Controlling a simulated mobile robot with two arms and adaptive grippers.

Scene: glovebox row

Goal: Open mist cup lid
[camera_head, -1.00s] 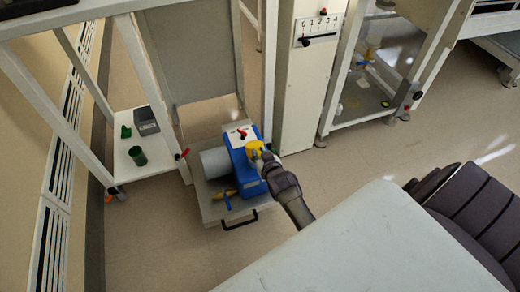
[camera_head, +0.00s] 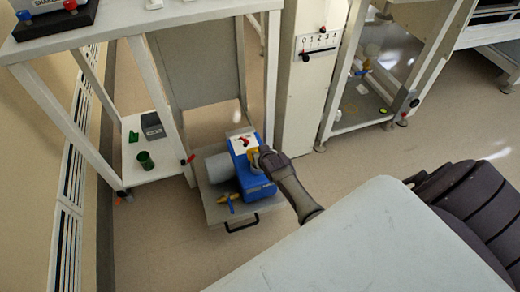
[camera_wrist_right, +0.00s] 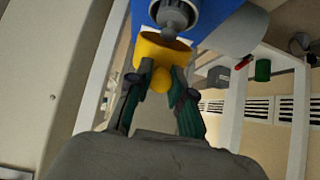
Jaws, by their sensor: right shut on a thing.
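A blue machine (camera_head: 254,186) with a white top panel stands on a low grey platform. A yellow piece with a round knob, which looks like the mist cup lid (camera_wrist_right: 160,48), is at the machine's right side. It also shows partly in the head view (camera_head: 252,157). My right gripper (camera_wrist_right: 160,82) is shut on the lid's yellow knob. In the head view the gripper (camera_head: 260,157) covers much of the lid. A grey nozzle (camera_wrist_right: 177,17) is close beyond the lid; I cannot tell whether they touch. My left gripper is out of view.
A grey cylinder (camera_head: 219,166) is at the machine's left, with a yellow-and-blue fitting (camera_head: 228,199) in front. A green cup (camera_head: 145,160) is on the white shelf at left. A pale tabletop (camera_head: 350,245) fills the lower foreground. Floor is clear in front of the platform.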

